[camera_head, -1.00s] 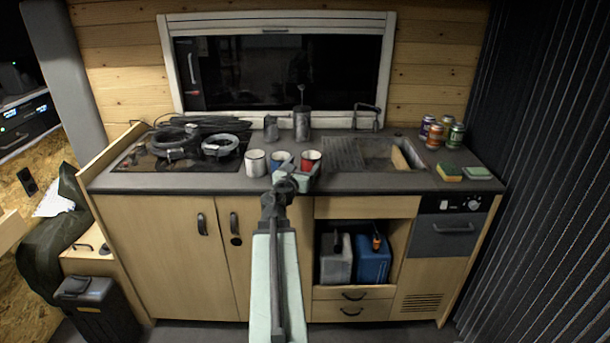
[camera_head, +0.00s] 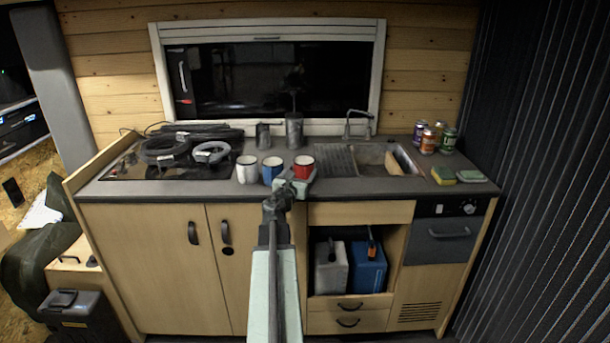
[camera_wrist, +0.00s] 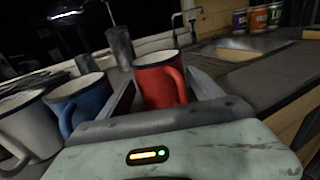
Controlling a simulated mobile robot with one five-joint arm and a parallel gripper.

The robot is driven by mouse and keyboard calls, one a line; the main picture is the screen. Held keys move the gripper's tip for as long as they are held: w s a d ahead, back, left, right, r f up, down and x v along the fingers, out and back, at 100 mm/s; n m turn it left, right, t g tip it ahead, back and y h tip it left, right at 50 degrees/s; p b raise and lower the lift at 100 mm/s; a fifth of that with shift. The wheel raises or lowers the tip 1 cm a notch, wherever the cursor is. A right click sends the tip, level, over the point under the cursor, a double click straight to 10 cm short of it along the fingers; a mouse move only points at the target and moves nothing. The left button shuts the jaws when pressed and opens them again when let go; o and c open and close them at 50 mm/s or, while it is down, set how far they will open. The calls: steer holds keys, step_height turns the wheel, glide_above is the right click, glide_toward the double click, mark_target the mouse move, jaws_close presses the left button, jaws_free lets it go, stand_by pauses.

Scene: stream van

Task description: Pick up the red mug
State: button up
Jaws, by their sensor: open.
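The red mug (camera_head: 303,166) stands upright on the dark counter, at the right end of a row of mugs. In the wrist view the red mug (camera_wrist: 158,82) is between the two fingers of my gripper (camera_wrist: 160,90), with its handle toward the right and near side. My gripper (camera_head: 293,185) is open, and I cannot tell whether either finger touches the mug. The blue mug (camera_head: 271,170) stands just left of the red one; it also shows in the wrist view (camera_wrist: 84,103), beside my left finger. My gripper body hides the red mug's base.
A white mug (camera_head: 246,169) stands left of the blue one. Cables (camera_head: 165,150) lie on the hob at the left. Metal canisters (camera_head: 294,132) stand behind the mugs. A sink (camera_head: 372,156) is at the right, with cans (camera_head: 428,143) and sponges (camera_head: 443,176) beyond it.

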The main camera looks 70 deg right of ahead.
steer(key=d, duration=0.3)
steer(key=shift+a, duration=0.15)
steer(key=c, duration=1.3)
steer(key=shift+o, duration=0.2)
step_height(320, 180, up, 10)
steer(key=p, duration=1)
